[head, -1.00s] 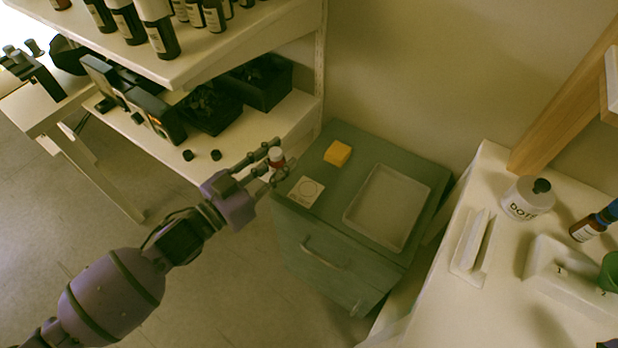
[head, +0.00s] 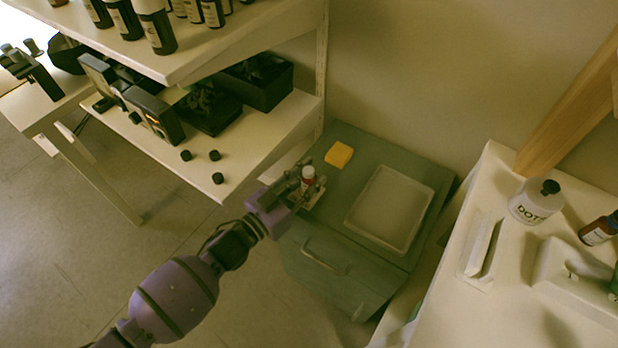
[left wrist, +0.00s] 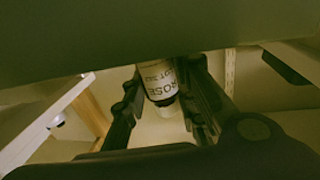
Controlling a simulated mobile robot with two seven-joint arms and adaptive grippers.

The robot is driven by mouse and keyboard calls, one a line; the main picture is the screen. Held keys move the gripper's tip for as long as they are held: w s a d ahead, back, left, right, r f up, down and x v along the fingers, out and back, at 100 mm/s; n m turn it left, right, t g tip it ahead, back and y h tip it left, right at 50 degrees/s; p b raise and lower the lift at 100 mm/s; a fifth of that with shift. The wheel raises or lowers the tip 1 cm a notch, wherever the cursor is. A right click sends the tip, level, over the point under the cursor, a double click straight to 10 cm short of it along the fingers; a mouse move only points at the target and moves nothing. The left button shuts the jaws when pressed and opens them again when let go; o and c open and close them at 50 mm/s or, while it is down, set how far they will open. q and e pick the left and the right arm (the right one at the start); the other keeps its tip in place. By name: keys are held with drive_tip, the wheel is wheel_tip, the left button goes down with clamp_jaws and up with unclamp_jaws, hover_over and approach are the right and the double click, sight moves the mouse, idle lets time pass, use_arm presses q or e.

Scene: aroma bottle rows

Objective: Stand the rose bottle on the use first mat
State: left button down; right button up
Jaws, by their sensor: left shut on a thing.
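The rose bottle (head: 308,176), small with a white cap and a dark reddish body, is upright between the fingers of my left gripper (head: 306,186). The gripper is shut on it. In the left wrist view the bottle (left wrist: 158,80) shows its "ROSE" label, appears upside down, and has a finger on each side. The pale use first mat (head: 318,196) lies on the green cabinet top, mostly hidden behind the gripper and bottle. The bottle is over or very near the mat; I cannot tell whether its base touches. My right gripper is not in view.
A yellow block (head: 339,154) lies behind the mat on the green cabinet (head: 372,146). A shallow white tray (head: 391,208) takes up the cabinet's right side. A white shelf (head: 262,145) with several black caps stands close on the left. A white table (head: 450,300) stands at right.

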use_arm(q)
drive_tip(key=shift+f, duration=0.1)
drive_tip(key=c, duration=1.4)
unclamp_jaws()
